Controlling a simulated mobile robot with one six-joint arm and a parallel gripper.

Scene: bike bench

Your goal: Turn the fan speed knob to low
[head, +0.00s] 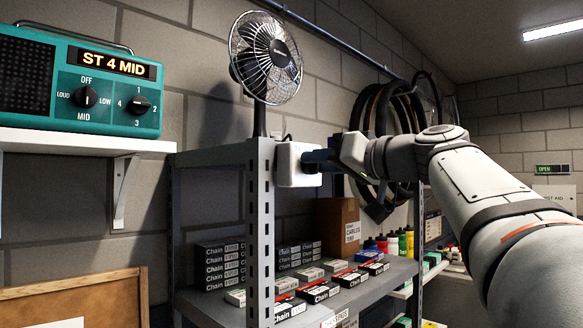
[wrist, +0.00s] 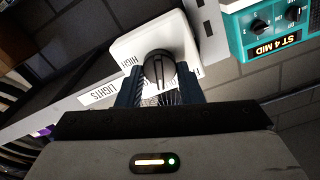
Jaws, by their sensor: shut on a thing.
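The fan (head: 266,58) stands on top of the grey shelf rack. Below it, a white control box (head: 296,165) sits at the rack's upper corner. In the wrist view the white box (wrist: 140,43) carries a round black knob (wrist: 159,69) with a raised grip bar. The word HIGH shows at the box's left; other markings are hidden or unreadable. My gripper (head: 318,160) reaches the box from the right. Its two dark blue fingers (wrist: 157,82) are on either side of the knob, shut on it. I cannot tell the knob's exact setting.
A green radio (head: 80,82) reading ST 4 MID stands on a white wall shelf (head: 85,140) at left. The grey rack (head: 215,155) holds chain boxes (head: 221,266) and a cardboard box (head: 338,228). Tyres (head: 398,130) hang behind my arm. A LIGHTS label (wrist: 104,92) is near the gripper.

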